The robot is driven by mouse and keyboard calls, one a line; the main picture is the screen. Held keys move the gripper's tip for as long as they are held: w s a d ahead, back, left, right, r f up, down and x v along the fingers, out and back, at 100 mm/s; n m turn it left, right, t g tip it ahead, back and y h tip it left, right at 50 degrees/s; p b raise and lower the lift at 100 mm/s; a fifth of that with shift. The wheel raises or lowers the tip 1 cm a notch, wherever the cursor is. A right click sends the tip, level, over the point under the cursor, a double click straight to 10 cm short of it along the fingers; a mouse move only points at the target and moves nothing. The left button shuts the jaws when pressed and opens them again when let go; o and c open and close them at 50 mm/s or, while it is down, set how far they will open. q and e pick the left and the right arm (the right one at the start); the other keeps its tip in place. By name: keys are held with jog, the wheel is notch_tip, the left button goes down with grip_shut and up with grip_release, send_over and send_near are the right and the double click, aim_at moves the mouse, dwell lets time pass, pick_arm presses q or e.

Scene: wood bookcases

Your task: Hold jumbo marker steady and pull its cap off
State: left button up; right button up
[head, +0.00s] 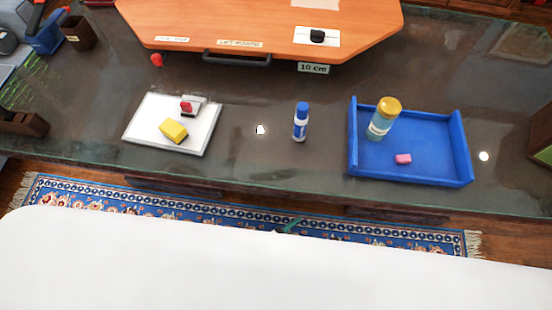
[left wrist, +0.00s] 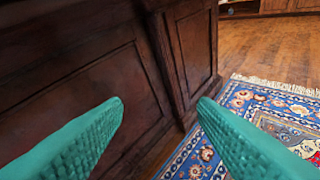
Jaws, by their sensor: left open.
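The jumbo marker (head: 300,132) stands upright on the dark counter, near its middle in the head view. It has a white and blue body, and its blue cap (head: 302,107) is on top. My left gripper (left wrist: 160,104) is open and empty in the left wrist view, its two teal fingers apart in front of dark wood panelling. In the head view a small teal part of the left gripper (head: 290,226) shows over the rug, below the counter's front edge and well apart from the marker. My right gripper is not in view.
A white tray (head: 143,135) with a yellow block lies left of the marker. An orange board (head: 230,25) is behind. The counter around the marker is clear.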

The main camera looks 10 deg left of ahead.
pick_arm(q)
jog(key=w+d+r+t+h, duration=0.1)
jog(key=d+r+t+h, duration=0.3)
jog(key=r, duration=1.2)
jog(key=n+t+y, duration=0.2)
jog(key=n+y, duration=0.3)
jog(key=n, duration=0.1)
send_near(298, 129)
jog(key=shift+s, duration=0.15)
jog(key=shift+w, duration=0.35)
jog(key=x, duration=1.1)
jog(key=shift+w+f, duration=0.1)
jog(key=shift+w, duration=0.05)
jog(key=c, duration=1)
